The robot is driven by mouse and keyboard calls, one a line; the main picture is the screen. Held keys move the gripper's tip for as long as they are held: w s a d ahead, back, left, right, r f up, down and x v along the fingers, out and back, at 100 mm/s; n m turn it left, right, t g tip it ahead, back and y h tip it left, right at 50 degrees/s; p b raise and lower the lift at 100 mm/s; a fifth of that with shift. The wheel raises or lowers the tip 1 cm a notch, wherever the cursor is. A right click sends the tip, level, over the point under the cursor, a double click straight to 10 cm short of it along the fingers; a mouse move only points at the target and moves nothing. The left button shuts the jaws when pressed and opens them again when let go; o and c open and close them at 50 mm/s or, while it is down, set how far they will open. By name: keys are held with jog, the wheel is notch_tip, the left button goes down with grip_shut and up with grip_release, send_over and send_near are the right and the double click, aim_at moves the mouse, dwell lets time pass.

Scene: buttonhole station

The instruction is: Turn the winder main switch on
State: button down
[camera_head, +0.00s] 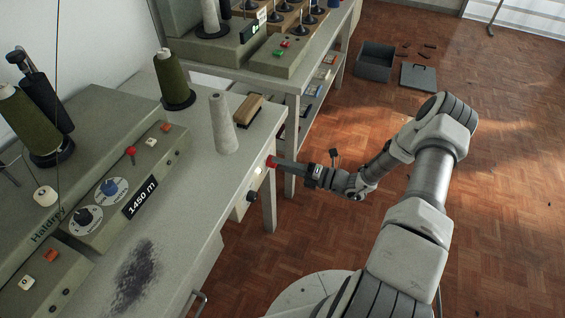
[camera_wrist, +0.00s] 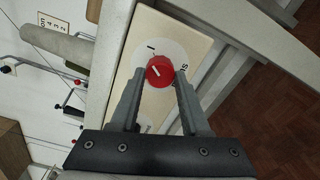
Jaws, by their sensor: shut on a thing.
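The main switch is a red rotary knob (camera_wrist: 160,71) with a white mark, on a round white dial on a cream plate (camera_wrist: 190,28). An "I" is printed above it and more lettering, partly hidden, is to its right. The white mark is slanted, and I cannot tell which end points at a label. In the head view the red knob (camera_head: 271,161) shows on the front of the table's edge. My gripper (camera_wrist: 160,77) is shut on the knob, one finger on each side. In the head view my gripper (camera_head: 280,165) reaches it from the right.
A black knob (camera_head: 251,196) sits below the switch on the same front. The table (camera_head: 190,190) holds a grey cone (camera_head: 223,125), a green spool (camera_head: 173,78) and the winder housing (camera_head: 100,185). A grey crate (camera_head: 375,62) stands on the floor. Floor right of the table is mostly free.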

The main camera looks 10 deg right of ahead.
jog(key=shift+m, duration=0.8)
jog(key=shift+c, duration=1.9)
grip_release()
jog(key=shift+d, duration=0.1)
jog(key=p+v, duration=0.1)
jog(key=v, duration=1.6)
jog(key=shift+s, duration=0.15)
